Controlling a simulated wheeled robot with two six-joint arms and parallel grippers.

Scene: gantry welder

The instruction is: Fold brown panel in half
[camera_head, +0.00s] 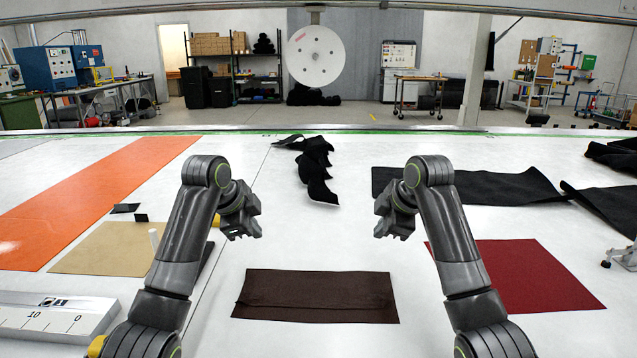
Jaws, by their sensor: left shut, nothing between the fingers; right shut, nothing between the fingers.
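The brown panel (316,284) lies flat on the white table in front of me, between my two arms. It is a wide dark rectangle. A crease or edge line runs across it a little above its front edge, so one layer seems to lie over another. My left gripper (243,236) is shut and empty, raised above the table behind the panel's left end. My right gripper (381,235) is shut and empty, raised behind the panel's right end. Neither gripper touches the panel.
A red panel (530,277) lies right, partly behind my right arm. A tan panel (100,250) and orange strip (95,195) lie left. Black fabric (490,188) and crumpled black scraps (316,170) lie farther back. A white ruler-marked block (50,316) sits front left.

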